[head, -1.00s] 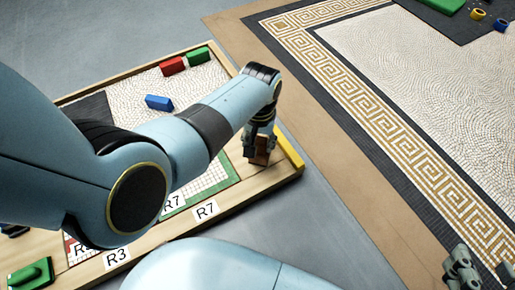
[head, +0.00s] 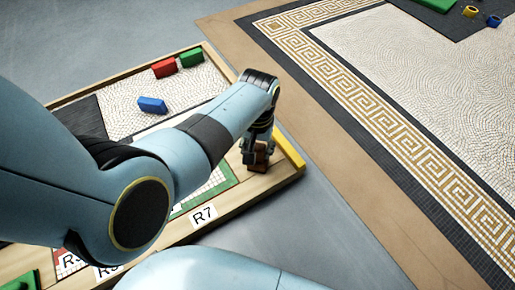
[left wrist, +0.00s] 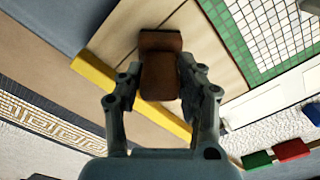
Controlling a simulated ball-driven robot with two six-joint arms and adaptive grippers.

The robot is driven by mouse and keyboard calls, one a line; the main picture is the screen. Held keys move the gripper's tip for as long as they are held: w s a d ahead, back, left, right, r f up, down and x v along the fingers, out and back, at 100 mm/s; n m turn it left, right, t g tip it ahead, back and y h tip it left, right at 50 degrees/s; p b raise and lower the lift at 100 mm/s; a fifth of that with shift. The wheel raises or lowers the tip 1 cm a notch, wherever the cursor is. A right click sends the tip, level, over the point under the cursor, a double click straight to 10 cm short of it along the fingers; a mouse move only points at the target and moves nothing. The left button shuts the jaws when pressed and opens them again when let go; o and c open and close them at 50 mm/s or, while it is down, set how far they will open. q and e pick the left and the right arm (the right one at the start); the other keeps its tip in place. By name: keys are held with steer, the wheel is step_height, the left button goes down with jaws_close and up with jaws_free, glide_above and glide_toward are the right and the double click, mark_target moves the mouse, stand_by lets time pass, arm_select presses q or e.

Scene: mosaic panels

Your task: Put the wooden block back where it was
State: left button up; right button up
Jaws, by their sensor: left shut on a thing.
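The wooden block (left wrist: 161,68) is reddish brown and sits between the two fingers of my left gripper (left wrist: 160,92) in the left wrist view. In the head view the left gripper (head: 257,153) points down, shut on the block (head: 258,167), over the wooden border at the right end of the panel (head: 268,188). The block is close to a yellow bar (head: 289,150). I cannot tell whether its underside touches the wood. My right gripper is not in view.
Red (head: 164,68), green (head: 191,58) and blue (head: 152,104) blocks lie on the panel's far part. An R7 label (head: 203,216) is on the near border. A large mosaic floor (head: 390,100) lies to the right, with grey floor between.

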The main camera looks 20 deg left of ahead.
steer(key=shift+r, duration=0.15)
arm_select(q)
steer(key=o, duration=1.2)
steer(key=shift+f, duration=0.1)
steer(key=shift+c, duration=0.2)
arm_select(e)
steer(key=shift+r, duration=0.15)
